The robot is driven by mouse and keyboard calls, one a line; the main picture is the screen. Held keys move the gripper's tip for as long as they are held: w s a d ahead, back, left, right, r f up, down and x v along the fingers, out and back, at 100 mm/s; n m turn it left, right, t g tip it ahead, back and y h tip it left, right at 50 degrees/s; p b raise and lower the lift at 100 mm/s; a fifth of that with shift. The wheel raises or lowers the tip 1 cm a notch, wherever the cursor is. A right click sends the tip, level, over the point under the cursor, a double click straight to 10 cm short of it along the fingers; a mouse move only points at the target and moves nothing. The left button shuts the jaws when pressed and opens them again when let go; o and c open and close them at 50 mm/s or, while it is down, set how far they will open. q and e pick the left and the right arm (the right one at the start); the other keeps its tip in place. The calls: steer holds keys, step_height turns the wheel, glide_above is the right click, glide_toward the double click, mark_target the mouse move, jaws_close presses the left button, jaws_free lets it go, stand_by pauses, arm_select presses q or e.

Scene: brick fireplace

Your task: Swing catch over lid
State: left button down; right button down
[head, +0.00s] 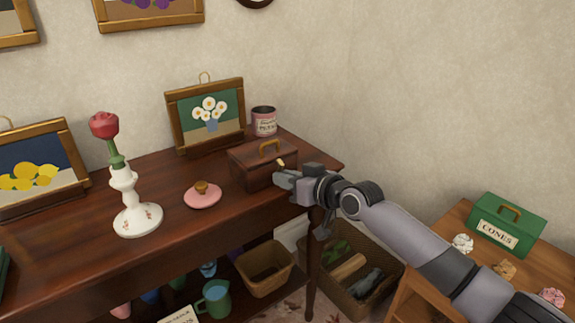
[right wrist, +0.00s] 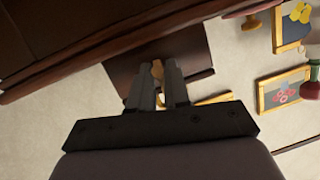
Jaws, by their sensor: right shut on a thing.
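A small light tan catch (head: 281,162) shows at the box's right side. My right gripper (head: 282,177) is at that side, shut on the catch. In the right wrist view the catch (right wrist: 157,70) shows between the fingertips (right wrist: 158,82), with the dark box behind. The fingers hide part of the catch, and I cannot tell exactly how it lies against the lid. My left gripper is not in view.
A pink tin (head: 264,122) and a framed flower picture (head: 207,115) stand behind the box. Baskets (head: 265,270) sit below; a green box (head: 507,226) is at right.

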steer(key=g+p, duration=0.1)
steer(key=r+h+p, duration=0.1)
steer(key=p, duration=0.1)
steer(key=shift+w+a+r+g, duration=0.1)
steer(key=shift+r+g, duration=0.2)
steer(key=shift+g, duration=0.1)
steer(key=p, duration=0.1)
steer(key=g+h+p, duration=0.1)
steer(key=shift+w+a+r+p, duration=0.1)
steer(key=shift+r+p, duration=0.15)
steer(key=shift+p, duration=0.05)
steer(key=shift+w+g+h+p, duration=0.15)
steer(key=shift+g+h+p, duration=0.3)
steer(key=shift+g+h, duration=0.15)
steer(key=c, duration=1.2)
jaws_free()
steer(key=shift+o, duration=0.2)
steer(key=shift+r, duration=0.1)
